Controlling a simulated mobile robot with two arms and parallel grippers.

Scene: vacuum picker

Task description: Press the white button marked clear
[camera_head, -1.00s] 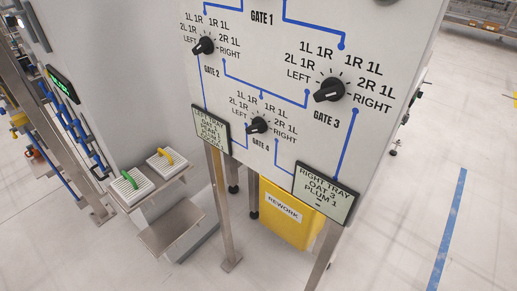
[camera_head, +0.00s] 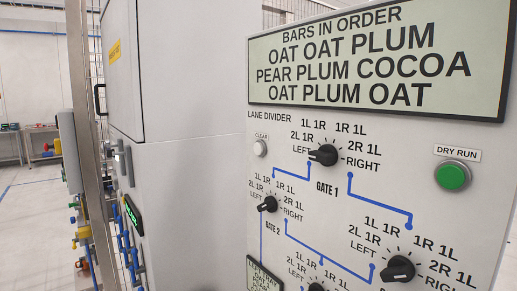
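The white button (camera_head: 260,148) is a small round knob on the upper left of the light grey panel (camera_head: 225,200), just under a small label reading CLEAR (camera_head: 261,136). It sits left of the Gate 1 dial and below the "Lane divider" text. Nothing covers it. Neither of my grippers shows in the head view.
A green DRY RUN button (camera_head: 453,175) is at the panel's right. Black dials for Gate 1 (camera_head: 324,155), Gate 2 (camera_head: 268,204) and a lower right gate (camera_head: 398,268) stick out. A display (camera_head: 380,62) lists bars in order. A metal post (camera_head: 88,130) and pipes stand at left.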

